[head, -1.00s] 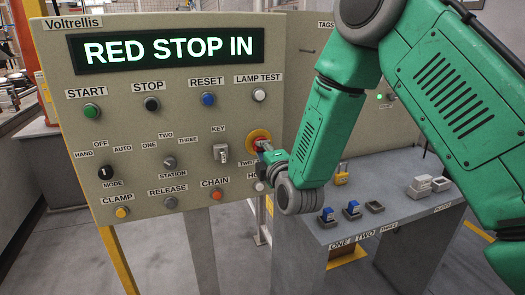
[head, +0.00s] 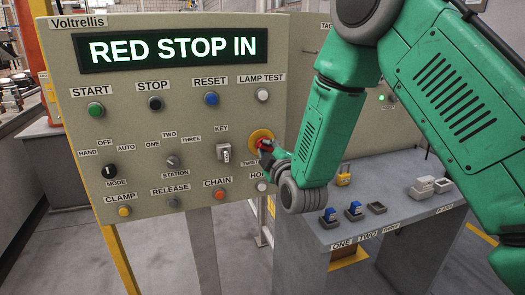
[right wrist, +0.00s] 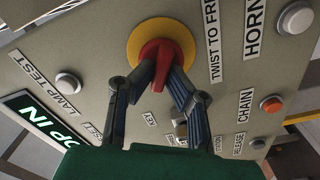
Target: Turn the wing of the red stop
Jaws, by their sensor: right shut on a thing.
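The red stop (head: 264,145) sits on a yellow round plate on the control panel (head: 190,120), right of the key switch; my right gripper partly covers it. In the right wrist view the red stop (right wrist: 157,55) shows with its red wing pointing down the picture, on the yellow plate (right wrist: 181,37). My right gripper (head: 268,152) is at the stop; in the right wrist view its two fingers (right wrist: 156,82) are closed on either side of the wing. The display (head: 172,47) reads RED STOP IN. My left gripper is not in view.
The label TWIST TO FREE (right wrist: 211,42) is beside the stop. The HORN button (head: 262,187) and the CHAIN button (head: 219,194) are close below. A grey bench (head: 400,215) with blue and grey pieces stands right of the panel.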

